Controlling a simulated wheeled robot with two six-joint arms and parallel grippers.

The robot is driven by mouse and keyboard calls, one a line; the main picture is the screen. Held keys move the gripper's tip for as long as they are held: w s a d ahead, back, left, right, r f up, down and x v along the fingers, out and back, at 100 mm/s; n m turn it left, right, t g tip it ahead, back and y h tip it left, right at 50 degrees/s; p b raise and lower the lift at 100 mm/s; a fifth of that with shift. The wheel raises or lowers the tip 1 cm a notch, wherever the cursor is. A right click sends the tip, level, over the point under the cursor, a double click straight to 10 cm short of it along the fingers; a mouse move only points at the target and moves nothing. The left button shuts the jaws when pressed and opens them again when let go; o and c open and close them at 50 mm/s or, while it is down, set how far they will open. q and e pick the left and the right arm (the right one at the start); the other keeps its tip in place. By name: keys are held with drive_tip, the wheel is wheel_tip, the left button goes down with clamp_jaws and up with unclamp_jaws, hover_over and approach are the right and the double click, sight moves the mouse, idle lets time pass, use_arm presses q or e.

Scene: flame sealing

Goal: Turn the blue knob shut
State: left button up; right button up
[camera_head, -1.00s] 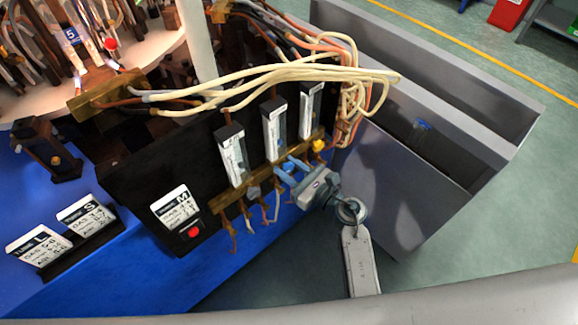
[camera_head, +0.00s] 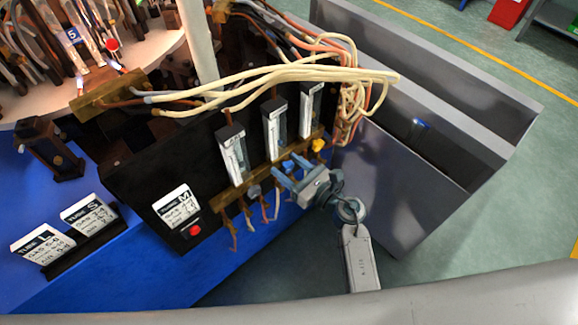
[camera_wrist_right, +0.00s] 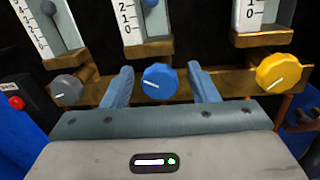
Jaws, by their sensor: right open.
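The blue knob (camera_wrist_right: 160,80) sits on the brass manifold bar (camera_wrist_right: 225,84) below the middle flow tube, its white mark slanting nearly level. My right gripper (camera_wrist_right: 160,68) is open, with one blue finger on each side of the knob and gaps showing at both sides. It holds nothing. In the head view the right gripper (camera_head: 287,167) is at the bar from the lower right, and the knob is hard to tell from the blue fingers. My left gripper is not in view.
A grey knob (camera_wrist_right: 66,90) is left of the blue one and a yellow knob (camera_wrist_right: 279,73) is right. A red button (camera_head: 194,230) is on the black panel. Cream hoses (camera_head: 270,75) hang above the flow tubes. A grey bin (camera_head: 400,190) stands at right.

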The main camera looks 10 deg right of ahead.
drive_tip(key=shift+s+d+f, duration=0.1)
drive_tip(key=shift+s+d, duration=0.2)
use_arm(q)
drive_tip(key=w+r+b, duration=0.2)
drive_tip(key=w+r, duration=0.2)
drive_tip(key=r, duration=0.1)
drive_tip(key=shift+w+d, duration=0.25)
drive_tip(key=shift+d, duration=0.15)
use_arm(e)
drive_tip(key=v, duration=0.9)
drive_tip(key=shift+s+d, duration=0.2)
drive_tip(key=shift+s, duration=0.2)
